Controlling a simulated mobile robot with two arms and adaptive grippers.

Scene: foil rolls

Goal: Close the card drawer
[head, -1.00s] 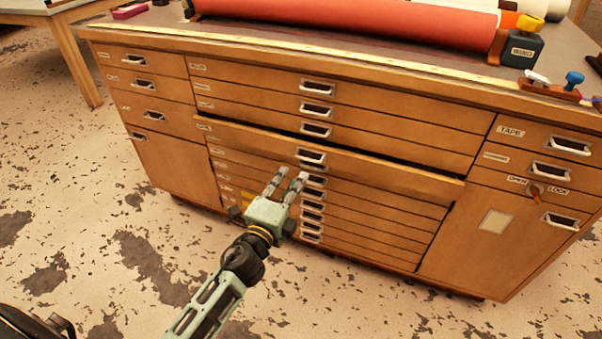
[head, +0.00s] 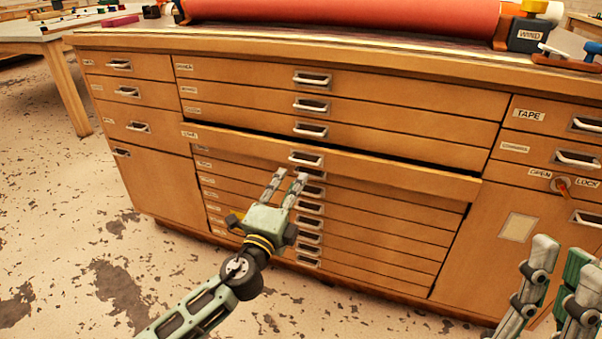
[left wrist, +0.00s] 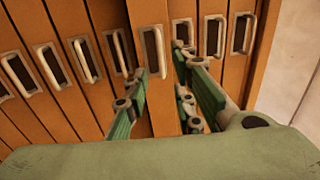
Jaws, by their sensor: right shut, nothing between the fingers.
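The card drawer (head: 400,174) is a wide wooden drawer in the middle column of the cabinet. It sticks out a little, with a dark gap above its front. Its small label is too blurred to read. Its metal handle (head: 306,159) is near the middle of its front. My left gripper (head: 290,175) is just below this handle, with its fingers apart; whether it touches the drawer is unclear. In the left wrist view its fingers (left wrist: 160,62) stand apart in front of the sideways drawer fronts. My right gripper (head: 560,248) is at the lower right, fingers together and empty.
Other drawers above and below look closed. A red roll (head: 340,12) and a WIND box (head: 527,34) are on the cabinet top. A key (head: 561,184) sticks out of the OPEN/LOCK plate at right. A table (head: 66,85) stands at far left. Floor in front is clear.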

